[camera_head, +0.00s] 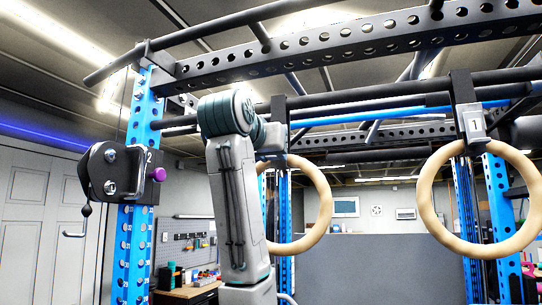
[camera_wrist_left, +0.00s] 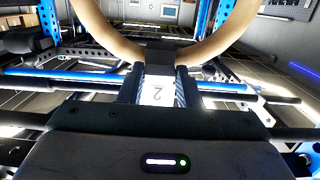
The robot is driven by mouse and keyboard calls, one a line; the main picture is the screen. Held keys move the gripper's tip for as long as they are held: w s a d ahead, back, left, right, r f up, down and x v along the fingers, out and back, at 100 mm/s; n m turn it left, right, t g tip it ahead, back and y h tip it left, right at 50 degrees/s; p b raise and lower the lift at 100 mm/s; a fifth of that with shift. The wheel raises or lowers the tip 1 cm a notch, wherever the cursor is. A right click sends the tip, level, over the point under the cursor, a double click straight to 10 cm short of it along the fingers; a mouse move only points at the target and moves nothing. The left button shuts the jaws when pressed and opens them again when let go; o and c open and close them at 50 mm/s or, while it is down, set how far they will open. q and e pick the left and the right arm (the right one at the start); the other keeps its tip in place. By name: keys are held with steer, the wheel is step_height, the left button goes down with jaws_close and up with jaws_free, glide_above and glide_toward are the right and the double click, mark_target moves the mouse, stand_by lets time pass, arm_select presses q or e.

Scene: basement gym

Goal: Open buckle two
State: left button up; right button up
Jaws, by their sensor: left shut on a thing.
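Buckle two (camera_wrist_left: 157,92), with a white label reading "2", shows in the left wrist view, upside down. A black strap runs from it, and a wooden ring (camera_wrist_left: 112,38) is beside it. My left gripper (camera_wrist_left: 158,98) is shut on the buckle. In the head view my left gripper (camera_head: 272,139) is at the strap (camera_head: 279,112) above the left wooden ring (camera_head: 322,190), and it hides most of the buckle there. I cannot tell whether the buckle's lever is raised. My right gripper is not in view.
Buckle one (camera_head: 474,124), labelled "1", hangs at the right on its own strap above the right wooden ring (camera_head: 425,200). A blue rack post (camera_head: 132,250) with a black pulley plate (camera_head: 105,172) stands at the left. Black rack beams (camera_head: 350,41) cross overhead.

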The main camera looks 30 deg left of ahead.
arm_select(q)
steer(key=s+r+g+b, duration=0.1)
steer(key=g, duration=0.2)
steer(key=r+g+h+b, duration=0.1)
steer(key=r+g+b, duration=0.1)
steer(key=g, duration=0.1)
steer(key=s+r+g+h+b, duration=0.1)
steer(key=g, duration=0.1)
steer(key=shift+s+d+r+g+b, duration=0.2)
steer(key=shift+s+d+g+b, duration=0.1)
steer(key=shift+s+g+b, duration=0.1)
stand_by(0.5)
stand_by(0.5)
steer(key=o, duration=0.8)
steer(key=shift+c, duration=0.2)
steer(key=shift+o, duration=1.1)
steer(key=shift+s, duration=0.15)
